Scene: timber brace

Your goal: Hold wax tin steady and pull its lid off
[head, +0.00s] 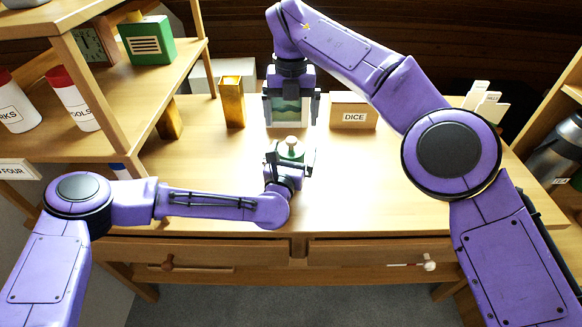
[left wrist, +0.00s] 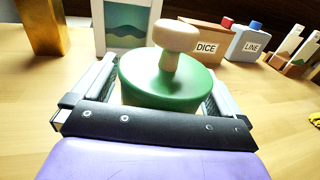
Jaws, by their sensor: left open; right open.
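The wax tin is a round green tin whose green lid (left wrist: 172,80) carries a pale mushroom-shaped knob (left wrist: 175,42). In the head view the tin (head: 290,153) stands on the desk, partly hidden by my left gripper. My left gripper (head: 288,160) is open, low at the desk, with its fingers on either side of the tin; in the left wrist view its fingers flank the tin. I cannot tell whether they touch it. My right gripper (head: 291,108) is open and empty, pointing down above and behind the tin, with the knob apart from its fingers.
A picture card (head: 288,108) stands behind the tin. A brass-coloured vase (head: 232,101) is left of it, and a box labelled DICE (head: 353,111) is right. A shelf (head: 120,90) borders the left. The desk (head: 400,200) is clear at front right.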

